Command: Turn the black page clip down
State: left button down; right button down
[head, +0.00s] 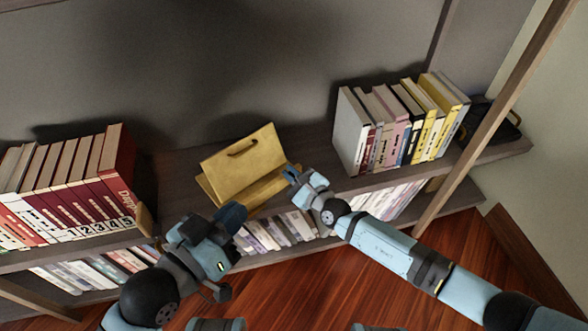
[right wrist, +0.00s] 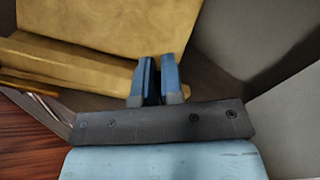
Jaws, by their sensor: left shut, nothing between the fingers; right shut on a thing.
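A yellow-brown book stand (head: 240,165) with a dark curved slot in its back panel stands on the shelf; its panel (right wrist: 130,25) and front ledge (right wrist: 65,62) also show in the right wrist view. My right gripper (head: 290,172) is at the right end of the ledge. Its blue fingers (right wrist: 157,80) are shut on a small dark piece, which looks like the black page clip (right wrist: 152,92); the fingers mostly hide it, so its angle cannot be told. My left gripper (head: 232,214) is shut and empty, in front of the stand's lower left part.
Red numbered books (head: 75,190) stand left of the book stand, and a row of mixed books (head: 400,120) stands to the right. More books fill the lower shelf (head: 275,230). A slanting wooden post (head: 500,110) is at the right. Wooden floor (head: 300,290) lies below.

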jog(key=shift+s+a+f+n, duration=0.1)
jog(key=shift+a+f+n, duration=0.1)
jog(key=shift+n, duration=0.1)
jog(key=c, duration=1.2)
grip_release()
jog(key=shift+c, duration=0.2)
jog(key=shift+d, duration=0.1)
